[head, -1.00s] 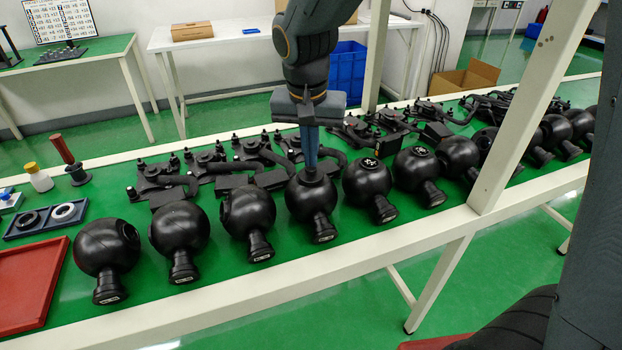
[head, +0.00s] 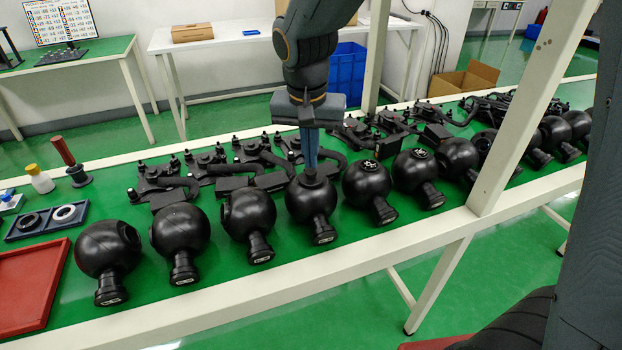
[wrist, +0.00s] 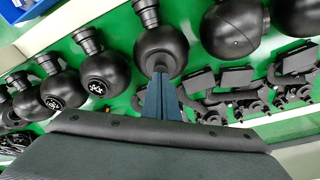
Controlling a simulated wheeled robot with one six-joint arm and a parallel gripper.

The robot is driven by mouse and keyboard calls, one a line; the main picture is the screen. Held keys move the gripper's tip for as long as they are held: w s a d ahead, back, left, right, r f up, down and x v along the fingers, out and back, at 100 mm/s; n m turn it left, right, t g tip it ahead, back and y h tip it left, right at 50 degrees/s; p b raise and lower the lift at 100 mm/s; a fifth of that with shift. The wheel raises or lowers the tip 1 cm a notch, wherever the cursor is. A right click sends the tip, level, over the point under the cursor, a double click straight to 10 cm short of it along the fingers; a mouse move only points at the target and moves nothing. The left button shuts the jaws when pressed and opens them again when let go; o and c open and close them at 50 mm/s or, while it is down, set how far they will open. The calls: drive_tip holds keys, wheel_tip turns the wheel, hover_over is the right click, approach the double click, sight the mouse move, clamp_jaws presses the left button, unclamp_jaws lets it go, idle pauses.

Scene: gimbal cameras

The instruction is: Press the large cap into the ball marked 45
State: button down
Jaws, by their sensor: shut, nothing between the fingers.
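A black ball (head: 312,202) with a neck facing the front lies on the green table, directly under my gripper (head: 311,170). The gripper points down, with its long blue fingers together and nothing between them. The tips are at the top of this ball, seemingly touching a dark round spot there. In the wrist view, the shut fingertips (wrist: 160,74) overlap the lower edge of the same ball (wrist: 160,44). I cannot tell whether the dark spot is a cap or an opening. The neck label is too small to read as 45. No loose large cap can be made out.
Similar balls stand in a row on both sides; two on the right (head: 366,181) (head: 414,169) show white-marked caps. Black gimbal arms (head: 215,168) lie behind. At left are a blue tray (head: 46,233) with rings and a red tray (head: 28,285). A white post (head: 525,105) rises at right.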

wheel_tip(320, 180, up, 6)
drive_tip(key=p, duration=0.5)
drive_tip(key=shift+r, duration=0.15)
idle(0.3)
drive_tip(key=s+d+f+n, duration=0.1)
drive_tip(key=s+d+f, duration=0.2)
drive_tip(key=s+d, duration=0.4)
drive_tip(key=s+d+f+n+g, duration=0.1)
drive_tip(key=s+d+f, duration=0.3)
drive_tip(key=s+d, duration=0.4)
drive_tip(key=shift+f+n+y, duration=0.15)
drive_tip(key=shift+n+y, duration=0.15)
drive_tip(key=shift+n, duration=0.1)
